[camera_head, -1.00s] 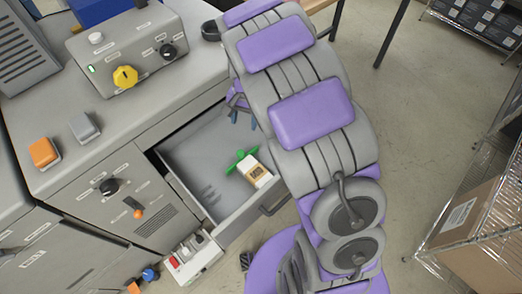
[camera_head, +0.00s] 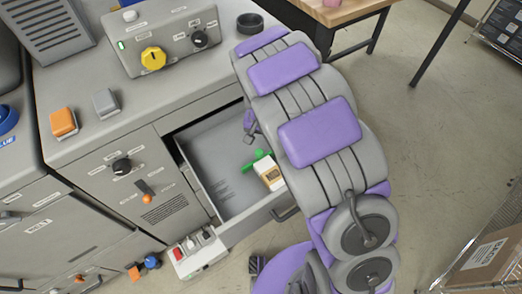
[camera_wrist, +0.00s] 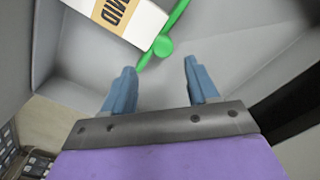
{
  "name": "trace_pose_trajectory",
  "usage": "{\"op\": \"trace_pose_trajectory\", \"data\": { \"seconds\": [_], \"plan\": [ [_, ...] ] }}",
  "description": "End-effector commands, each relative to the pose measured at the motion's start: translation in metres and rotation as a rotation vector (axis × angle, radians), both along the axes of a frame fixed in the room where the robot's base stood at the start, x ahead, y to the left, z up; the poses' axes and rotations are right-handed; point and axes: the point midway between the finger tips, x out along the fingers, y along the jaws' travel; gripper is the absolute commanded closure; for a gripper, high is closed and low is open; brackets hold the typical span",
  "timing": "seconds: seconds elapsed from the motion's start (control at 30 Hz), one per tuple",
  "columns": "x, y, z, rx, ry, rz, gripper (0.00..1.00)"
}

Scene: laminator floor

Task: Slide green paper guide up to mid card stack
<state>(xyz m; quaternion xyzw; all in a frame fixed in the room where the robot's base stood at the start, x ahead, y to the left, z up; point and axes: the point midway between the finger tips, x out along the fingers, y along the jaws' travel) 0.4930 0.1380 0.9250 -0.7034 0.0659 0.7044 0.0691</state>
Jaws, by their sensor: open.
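The green paper guide (camera_head: 257,160) lies in the open drawer, against or very near the mid card stack (camera_head: 269,173). In the wrist view, the guide's round knob (camera_wrist: 162,46) sits just beyond my fingertips, with its thin bar running along the right side of the white stack marked "MID" (camera_wrist: 118,14). I cannot tell whether bar and stack touch. My gripper (camera_wrist: 160,72) is open and empty, its two blue fingers spread on either side below the knob. In the head view, my arm hides most of the gripper.
The grey drawer (camera_head: 222,193) is open below the machine top, and its left floor is clear. A control box with a yellow knob (camera_head: 153,57) stands above. A wire shelf with a cardboard box (camera_head: 488,252) stands at the lower right.

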Motion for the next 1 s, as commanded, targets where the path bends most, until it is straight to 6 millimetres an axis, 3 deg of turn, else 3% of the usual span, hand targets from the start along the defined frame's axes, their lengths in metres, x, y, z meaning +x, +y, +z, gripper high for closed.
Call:
{"op": "trace_pose_trajectory", "data": {
  "seconds": [0.2,0.4,0.8,1.0],
  "plan": [
    [-0.002,0.0,-0.043,-0.003,0.006,0.001,0.41],
    [0.0,-0.001,-0.062,0.001,0.0,-0.001,0.41],
    [0.0,0.0,-0.067,0.0,-0.001,-0.001,0.42],
    [0.0,0.0,-0.067,-0.001,-0.001,0.0,0.61]
  ]
}}
